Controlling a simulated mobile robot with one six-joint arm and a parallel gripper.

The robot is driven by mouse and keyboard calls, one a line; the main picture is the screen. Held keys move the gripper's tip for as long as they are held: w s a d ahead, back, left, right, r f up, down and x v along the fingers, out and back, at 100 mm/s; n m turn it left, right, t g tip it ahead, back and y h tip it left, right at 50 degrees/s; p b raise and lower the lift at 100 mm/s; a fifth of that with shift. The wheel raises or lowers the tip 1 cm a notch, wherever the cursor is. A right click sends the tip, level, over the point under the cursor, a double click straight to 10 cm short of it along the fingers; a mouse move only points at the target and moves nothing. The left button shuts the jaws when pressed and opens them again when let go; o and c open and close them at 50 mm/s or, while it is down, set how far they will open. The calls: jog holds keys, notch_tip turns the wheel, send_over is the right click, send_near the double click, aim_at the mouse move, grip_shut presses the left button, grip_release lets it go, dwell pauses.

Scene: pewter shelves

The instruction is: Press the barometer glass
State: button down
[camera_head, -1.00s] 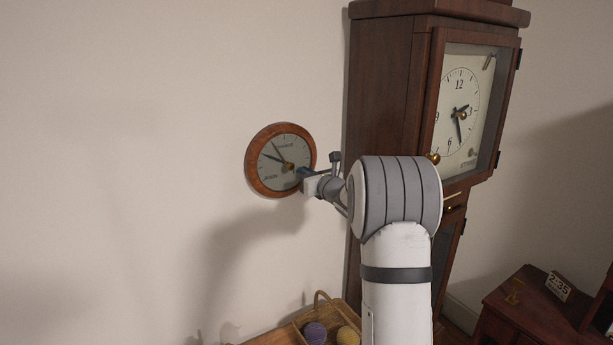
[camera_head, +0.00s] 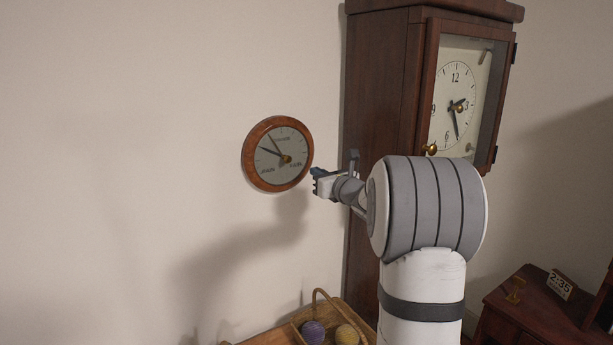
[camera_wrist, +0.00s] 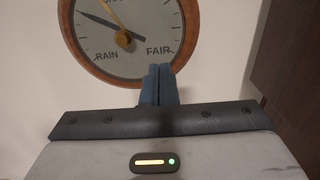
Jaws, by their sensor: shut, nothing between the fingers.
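The barometer (camera_head: 264,177) is a round dial with a wooden rim, hanging on the wall left of the tall clock. Its pale glass face (camera_head: 271,166) shows a dark hand, a brass-coloured hand and a brass centre knob. My gripper (camera_head: 315,172) is to the right of the barometer, apart from its rim. In the wrist view the barometer face (camera_wrist: 137,58) fills the upper middle, with the words RAIN and FAIR readable and its top cut off. The blue fingertips (camera_wrist: 159,72) are together and empty, overlapping the lower rim in that view.
A tall wooden clock (camera_head: 376,110) stands close to the right of my gripper. Below is a wooden basket (camera_head: 277,338) with a purple ball (camera_head: 312,332) and a yellow ball (camera_head: 347,335). A low dark cabinet (camera_head: 525,318) is at lower right. The wall around the barometer's left is clear.

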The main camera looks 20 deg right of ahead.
jog(key=s, duration=0.2)
jog(key=s+d+b, duration=0.1)
jog(key=s, duration=0.2)
jog(key=shift+s+f, duration=0.2)
jog(key=shift+s, duration=0.15)
dwell(0.5)
jog(key=s+a+f+n+g+y, duration=0.2)
jog(key=s+a+f+n+g, duration=0.25)
jog(key=s+a+n, duration=0.55)
jog(key=s+a+f+n+g+y, duration=0.25)
jog(key=s+a+n+g, duration=0.35)
jog(key=a, duration=0.5)
jog(key=s+d+f+n+g+h, duration=0.1)
jog(key=s+f+n+h, duration=0.3)
jog(key=s+n, duration=0.5)
jog(key=s+d+f+n+g+h, duration=0.1)
jog(key=s+f+n+g+h, duration=0.2)
jog(key=s+n, duration=0.5)
notch_tip(320, 180, down, 3)
jog(key=shift+s+d+r+n+h, duration=0.15)
jog(key=shift+s+n+h, duration=0.3)
jog(key=shift+s, duration=0.4)
